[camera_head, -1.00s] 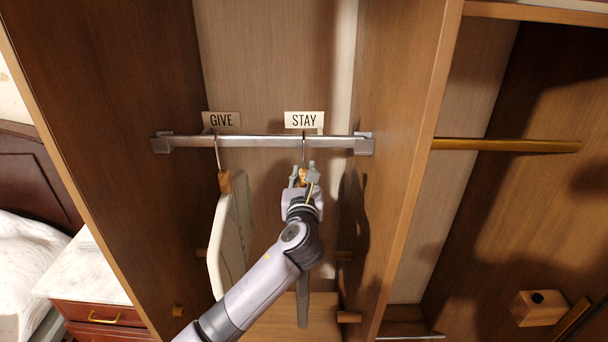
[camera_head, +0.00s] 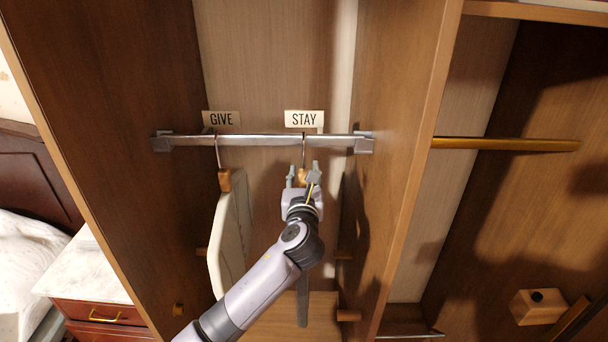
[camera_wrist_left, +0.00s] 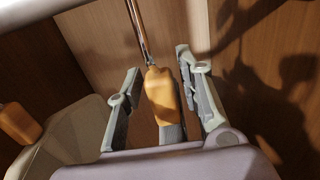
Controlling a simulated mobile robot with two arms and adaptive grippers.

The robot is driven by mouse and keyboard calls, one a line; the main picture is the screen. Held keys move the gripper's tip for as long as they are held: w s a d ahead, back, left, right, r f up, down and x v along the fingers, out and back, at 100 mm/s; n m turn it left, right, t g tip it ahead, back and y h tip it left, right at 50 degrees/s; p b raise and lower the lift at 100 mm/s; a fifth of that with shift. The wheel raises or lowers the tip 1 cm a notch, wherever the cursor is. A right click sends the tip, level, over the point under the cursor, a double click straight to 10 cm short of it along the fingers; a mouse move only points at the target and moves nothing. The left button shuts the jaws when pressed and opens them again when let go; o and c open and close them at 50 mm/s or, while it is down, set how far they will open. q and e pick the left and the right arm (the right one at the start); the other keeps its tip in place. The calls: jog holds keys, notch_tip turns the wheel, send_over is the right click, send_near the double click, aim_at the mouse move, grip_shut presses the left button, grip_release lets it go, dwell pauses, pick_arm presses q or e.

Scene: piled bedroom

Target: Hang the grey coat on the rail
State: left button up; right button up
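The silver rail (camera_head: 260,141) spans the wardrobe bay. The grey coat (camera_head: 303,310) hangs edge-on under the STAY sign (camera_head: 304,119), mostly hidden behind my left arm. Its hanger's metal hook (camera_head: 304,152) reaches up to the rail and appears to hang on it. My left gripper (camera_head: 303,172) is open at the hanger's wooden neck. In the left wrist view, the fingers (camera_wrist_left: 156,90) stand apart on both sides of the orange-brown neck (camera_wrist_left: 160,92), with gaps. A bit of grey coat (camera_wrist_left: 172,133) shows below it. My right gripper is not in view.
A cream garment (camera_head: 230,235) hangs on the rail at the left, under the GIVE sign (camera_head: 221,119). Wardrobe walls close in both sides. A brass rail (camera_head: 510,145) is in the right bay. A marble-topped nightstand (camera_head: 88,270) stands at lower left.

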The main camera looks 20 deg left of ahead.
pick_arm(q)
jog(key=shift+s+d+p, duration=0.1)
jog(key=shift+s+p, duration=0.3)
jog(key=shift+s+d+p, duration=0.2)
jog(key=shift+s+p, duration=0.3)
jog(key=shift+s, duration=0.2)
jog(key=shift+s+d, duration=0.1)
jog(key=shift+s, duration=0.25)
jog(key=shift+s+p, duration=0.2)
jog(key=shift+p, duration=0.15)
jog(key=shift+o, duration=0.6)
jog(key=o, duration=0.4)
